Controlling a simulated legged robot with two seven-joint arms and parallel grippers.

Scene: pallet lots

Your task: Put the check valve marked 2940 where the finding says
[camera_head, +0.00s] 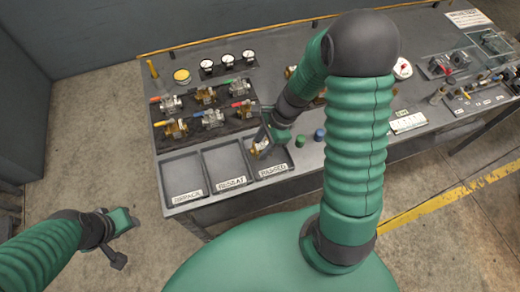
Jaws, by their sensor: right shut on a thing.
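My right gripper (265,138) is shut on a small brass-and-grey valve (260,149) at the third tray (268,160), whose label seems to read PASSED. The arm partly hides the valve; no number on it is legible, and I cannot tell if it touches the tray. Left of it are an empty tray labelled RESEAT (222,161) and an empty tray labelled REPACK (182,174). Several valves with coloured handles (205,96) stand on a dark mat behind the trays. My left gripper (120,240) looks open and empty, low over the floor at left.
The grey bench (300,180) has gauges (228,62) and a yellow tin (182,76) at the back. Green and blue caps (319,134) stand right of the trays. A white display (407,123) and small parts lie further right. My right arm hides the bench middle.

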